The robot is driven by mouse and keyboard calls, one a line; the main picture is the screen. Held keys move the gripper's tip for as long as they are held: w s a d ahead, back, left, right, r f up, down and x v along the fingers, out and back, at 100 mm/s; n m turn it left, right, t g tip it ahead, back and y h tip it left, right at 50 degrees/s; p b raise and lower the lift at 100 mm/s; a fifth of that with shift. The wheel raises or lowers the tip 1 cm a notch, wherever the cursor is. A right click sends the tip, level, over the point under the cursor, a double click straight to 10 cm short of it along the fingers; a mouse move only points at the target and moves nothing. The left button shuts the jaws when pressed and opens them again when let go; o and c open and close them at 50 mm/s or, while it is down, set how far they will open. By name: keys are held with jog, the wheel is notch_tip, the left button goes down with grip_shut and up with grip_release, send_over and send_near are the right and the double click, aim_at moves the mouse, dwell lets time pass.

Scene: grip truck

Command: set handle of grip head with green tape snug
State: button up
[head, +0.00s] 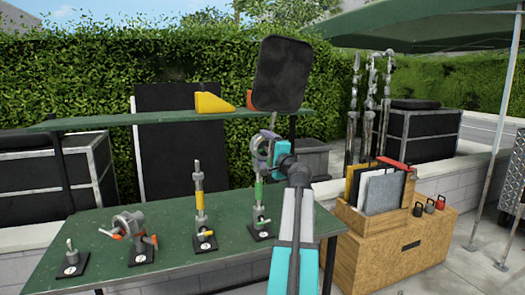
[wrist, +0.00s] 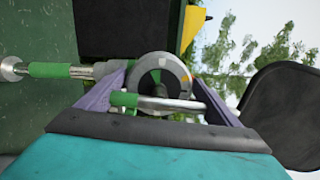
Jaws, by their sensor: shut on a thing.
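The grip head with green tape (wrist: 163,80) is a round grey metal head on a post. In the head view its green-banded post (head: 259,192) rises from a black base on the green table (head: 110,215). Its T-handle (wrist: 155,102), a metal bar with a green sleeve, shows in the wrist view. My gripper (head: 265,148) is at the head, at the top of the post. In the wrist view the purple fingers of my gripper (wrist: 172,105) are on both sides of the handle, shut on it. The finger contact is partly hidden in the head view.
A post with yellow tape (head: 199,200), a grip head with orange handle tips (head: 130,225) and a small stub on a base (head: 71,258) stand to the left. A dark padded panel (head: 283,73) stands behind my gripper. A wooden box (head: 400,245) is at right.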

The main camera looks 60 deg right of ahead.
jog(key=shift+f, duration=0.1)
jog(key=o, duration=0.9)
jog(key=shift+w, duration=0.1)
jog(key=shift+o, duration=0.2)
jog(key=shift+s+a, duration=0.1)
jog(key=shift+s, duration=0.1)
jog(key=r+b+v, duration=0.1)
jog(key=b+v, duration=0.1)
jog(key=v, duration=1.1)
jog(key=shift+s+f, duration=0.25)
jog(key=shift+f, duration=0.2)
jog(key=shift+a, duration=0.1)
